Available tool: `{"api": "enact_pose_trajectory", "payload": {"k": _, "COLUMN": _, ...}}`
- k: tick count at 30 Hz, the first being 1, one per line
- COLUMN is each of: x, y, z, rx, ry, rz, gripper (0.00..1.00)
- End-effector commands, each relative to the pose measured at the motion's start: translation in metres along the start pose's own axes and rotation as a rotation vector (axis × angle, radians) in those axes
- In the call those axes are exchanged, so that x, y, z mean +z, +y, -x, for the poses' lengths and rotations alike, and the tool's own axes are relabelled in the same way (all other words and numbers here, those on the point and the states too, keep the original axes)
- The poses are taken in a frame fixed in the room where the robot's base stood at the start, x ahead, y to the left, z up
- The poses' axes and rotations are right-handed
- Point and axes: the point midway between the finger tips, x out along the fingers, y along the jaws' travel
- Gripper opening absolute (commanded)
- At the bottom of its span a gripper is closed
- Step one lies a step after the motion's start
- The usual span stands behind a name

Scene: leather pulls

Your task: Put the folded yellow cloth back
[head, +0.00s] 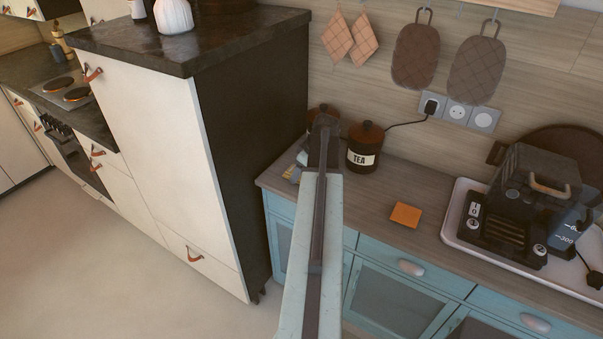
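A flat, square, orange-yellow folded cloth (405,214) lies on the wooden counter (440,205), right of the tea jar and left of the white tray. My arm reaches up the middle of the head view, and my gripper (324,128) is at its dark far end, left of the tea jar. My gripper is apart from the orange-yellow cloth in the picture. Its fingers are seen from behind, so whether they are open or shut does not show. A small grey and yellowish item (293,173) lies at the counter's left end, partly hidden by my arm.
A dark tea jar (364,147) stands by the wall, with another brown-lidded jar partly behind my gripper. A white tray (455,218) with a dark appliance (510,215) is at right. A tall cabinet (165,150) rises at left. Mitts and pot holders hang above.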

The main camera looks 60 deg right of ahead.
Motion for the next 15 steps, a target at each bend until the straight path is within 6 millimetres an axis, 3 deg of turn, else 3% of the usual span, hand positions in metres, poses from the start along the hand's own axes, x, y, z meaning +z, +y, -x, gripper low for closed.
{"api": "enact_pose_trajectory", "payload": {"k": 15, "x": -0.0001, "y": 0.0016, "z": 0.0104, "rx": 0.002, "ry": -0.001, "rz": -0.004, "gripper": 0.8}}
